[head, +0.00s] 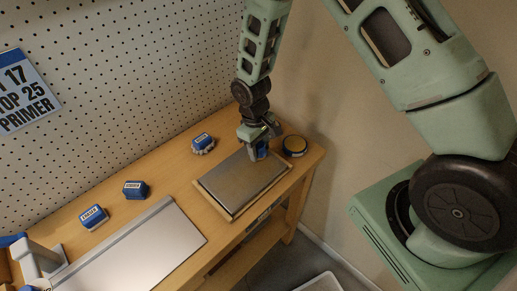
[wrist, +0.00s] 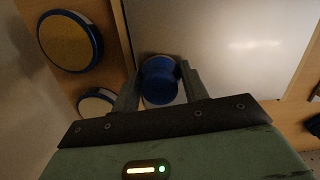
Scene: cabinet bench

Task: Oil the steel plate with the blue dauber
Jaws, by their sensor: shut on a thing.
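My gripper (head: 260,152) is shut on the blue dauber (head: 263,149), over the far right end of the steel plate. In the wrist view the round blue dauber (wrist: 160,80) sits between my two fingers. The grey steel plate (head: 240,183) lies on a wooden board on the bench and fills much of the wrist view (wrist: 225,40). I cannot tell whether the dauber touches the plate. A round dark tin with a yellowish top (head: 294,146) stands right of my gripper; a round blue-rimmed tin also shows in the wrist view (wrist: 70,42).
A long pale metal panel (head: 140,248) lies at the front left. A pegboard (head: 130,80) stands behind. Another round blue-edged thing (wrist: 97,103) is partly hidden in the wrist view.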

